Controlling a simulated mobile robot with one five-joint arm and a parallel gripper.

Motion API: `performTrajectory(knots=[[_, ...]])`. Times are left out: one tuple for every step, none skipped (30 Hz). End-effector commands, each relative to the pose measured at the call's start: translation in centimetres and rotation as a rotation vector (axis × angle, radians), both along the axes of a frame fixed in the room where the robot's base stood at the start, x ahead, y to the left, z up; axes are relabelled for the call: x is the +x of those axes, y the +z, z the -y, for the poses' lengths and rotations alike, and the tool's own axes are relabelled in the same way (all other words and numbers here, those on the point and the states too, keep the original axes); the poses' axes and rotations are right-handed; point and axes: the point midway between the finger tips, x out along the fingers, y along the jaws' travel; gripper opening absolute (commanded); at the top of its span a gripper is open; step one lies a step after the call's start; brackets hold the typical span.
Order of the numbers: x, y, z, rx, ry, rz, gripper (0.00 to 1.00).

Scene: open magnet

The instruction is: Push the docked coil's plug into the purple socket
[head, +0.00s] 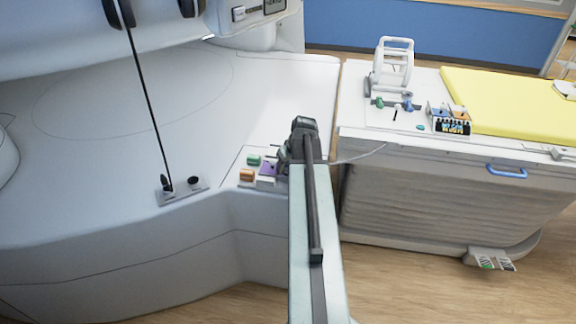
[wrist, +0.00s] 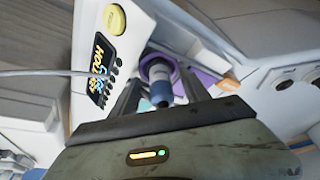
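The purple socket (head: 267,168) sits on a white panel on the big white housing, left of my gripper in the head view. My gripper (wrist: 160,72) has its two fingers on either side of the plug (wrist: 161,84), which has a purple collar and a pale and blue body. The fingers appear to meet the collar. Purple surface (wrist: 207,78) shows just beyond the right finger in the wrist view. Whether the plug's front touches or enters the socket is hidden. A grey cable (head: 362,157) runs from near my gripper to the right. The white coil frame (head: 393,66) stands on the bed end.
Green (head: 254,160) and orange (head: 247,175) sockets are beside the purple one. A small plate with a black rod (head: 166,185) stands to the left. A gap separates bed and housing.

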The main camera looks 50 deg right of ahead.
Motion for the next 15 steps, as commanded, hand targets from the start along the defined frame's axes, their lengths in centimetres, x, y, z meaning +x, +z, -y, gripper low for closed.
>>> performTrajectory(knots=[[0.0, 0.0, -0.1, 0.001, 0.001, -0.001, 0.56], [0.0, 0.0, -0.1, 0.001, 0.001, -0.001, 0.56], [0.0, 0.0, -0.1, 0.001, 0.001, -0.001, 0.56], [0.0, 0.0, -0.1, 0.001, 0.001, -0.001, 0.56], [0.0, 0.1, -0.1, 0.001, 0.001, -0.001, 0.56], [-0.1, 0.2, -0.1, 0.001, 0.001, -0.001, 0.56], [-0.1, 0.4, -0.1, 0.001, 0.001, -0.001, 0.56], [-0.2, 0.7, -0.1, 0.001, 0.000, -0.001, 0.56], [-0.3, 1.1, -0.2, 0.001, 0.000, -0.001, 0.56], [-0.5, 1.5, -0.2, 0.001, 0.000, -0.001, 0.56], [-0.6, 2.0, -0.3, 0.001, 0.000, -0.001, 0.56], [-0.8, 2.7, -0.3, 0.001, 0.000, -0.001, 0.56], [-1.0, 3.2, -0.4, 0.001, 0.000, -0.001, 0.56], [-1.2, 3.8, -0.4, 0.001, 0.000, -0.001, 0.56], [-1.5, 4.5, -0.5, 0.001, 0.000, -0.001, 0.56]])
